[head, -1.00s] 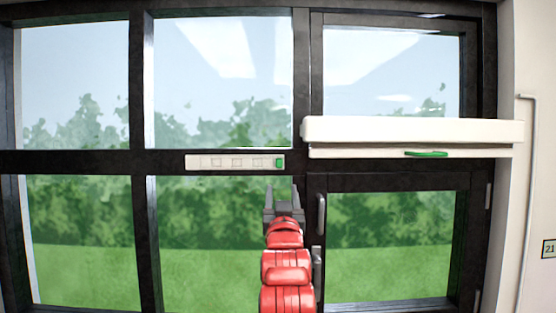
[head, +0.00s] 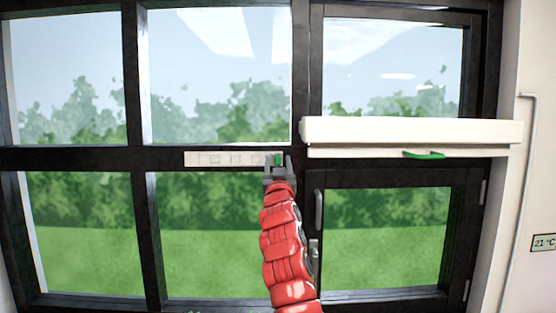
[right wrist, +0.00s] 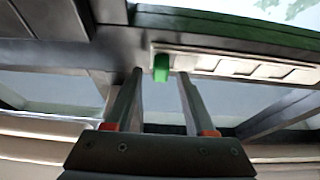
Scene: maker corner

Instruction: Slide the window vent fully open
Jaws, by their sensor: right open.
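The window vent (head: 222,159) is a white strip with several slots on the dark middle bar of the window. Its green slider tab (head: 278,159) sits at the strip's right end. My right gripper (head: 277,165) is open at that end, with the tab between its fingertips in the picture. In the right wrist view, the tab (right wrist: 161,68) shows between the two open fingers (right wrist: 160,76), with a gap on each side. There the vent strip (right wrist: 240,67) runs off to the right. My left gripper is not in view.
A white blind box (head: 410,131) with a green handle (head: 424,155) juts out to the right of the vent. A window handle (head: 319,210) stands below on the right frame. The panes left of the vent are unobstructed.

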